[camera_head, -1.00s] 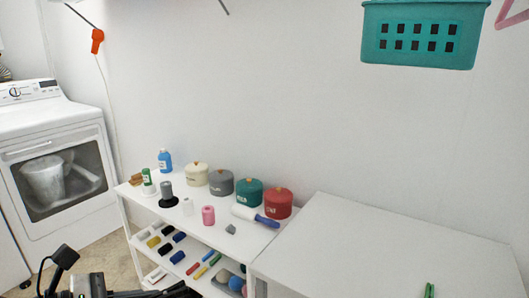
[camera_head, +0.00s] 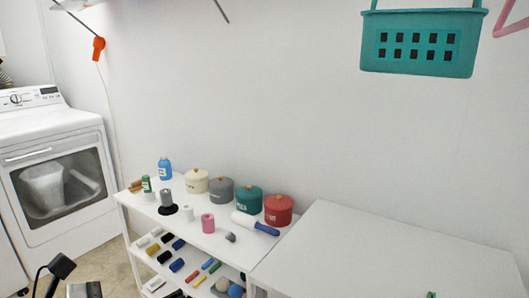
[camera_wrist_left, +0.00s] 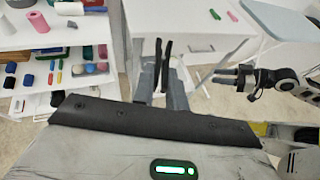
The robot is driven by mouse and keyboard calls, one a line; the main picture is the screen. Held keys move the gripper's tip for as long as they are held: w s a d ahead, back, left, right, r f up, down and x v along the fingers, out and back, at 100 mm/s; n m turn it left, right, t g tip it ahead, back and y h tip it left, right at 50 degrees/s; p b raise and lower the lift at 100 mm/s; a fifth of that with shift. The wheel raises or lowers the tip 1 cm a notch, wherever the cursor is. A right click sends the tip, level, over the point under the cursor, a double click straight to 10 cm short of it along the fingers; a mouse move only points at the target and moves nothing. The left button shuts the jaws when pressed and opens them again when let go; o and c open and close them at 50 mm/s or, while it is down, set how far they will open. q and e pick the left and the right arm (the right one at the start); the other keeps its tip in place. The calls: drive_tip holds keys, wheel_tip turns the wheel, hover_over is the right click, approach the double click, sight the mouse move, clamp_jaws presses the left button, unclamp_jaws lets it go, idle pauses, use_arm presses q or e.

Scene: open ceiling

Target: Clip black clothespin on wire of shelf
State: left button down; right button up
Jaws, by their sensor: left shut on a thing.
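In the left wrist view my left gripper (camera_wrist_left: 166,92) is shut on the black clothespin (camera_wrist_left: 164,62), whose two slim prongs point away from the wrist. My right gripper (camera_wrist_left: 226,75) shows to the right there; its two grey fingers look slightly apart and empty. A small part of a raised shelf (camera_head: 72,5) shows at the top left edge of the head view; its wire is hardly visible. Neither gripper's fingers show in the head view.
A white rack (camera_head: 190,233) holds canisters and bottles, with small coloured items on lower levels. A white cabinet (camera_head: 385,255) stands to its right, with a green clothespin (camera_head: 431,295) near its front. A teal basket (camera_head: 420,45) hangs high right; a dryer (camera_head: 55,165) stands left.

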use_arm(q)
drive_tip(key=shift+r, duration=0.1)
idle(0.3)
drive_tip(key=shift+r+p, duration=0.9)
drive_tip(key=shift+r, duration=0.55)
